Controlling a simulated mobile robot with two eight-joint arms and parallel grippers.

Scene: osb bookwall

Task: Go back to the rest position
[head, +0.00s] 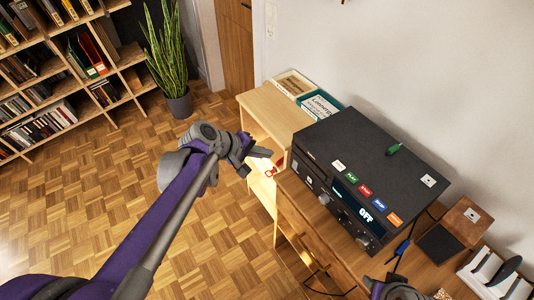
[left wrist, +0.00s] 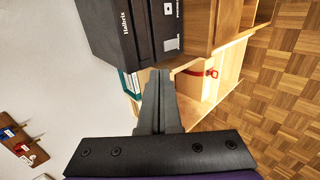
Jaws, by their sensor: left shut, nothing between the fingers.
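My left gripper (head: 262,155) is at the end of the purple and grey arm, in front of the light wooden shelf unit and left of the black device, in the head view. In the left wrist view its two fingers (left wrist: 160,76) lie together with nothing between them. A grey part of my right arm shows at the bottom edge of the head view, right of centre. The fingers of my right gripper (head: 392,284) cannot be made out clearly there.
The black device (head: 350,155) with coloured labels and an "OFF" display stands on a wooden cabinet (head: 310,232). A green-handled tool lies on it. The shelf unit (head: 262,102) is beside it. A potted plant (head: 179,103) and bookshelves are behind. The parquet floor (head: 90,190) is open at left.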

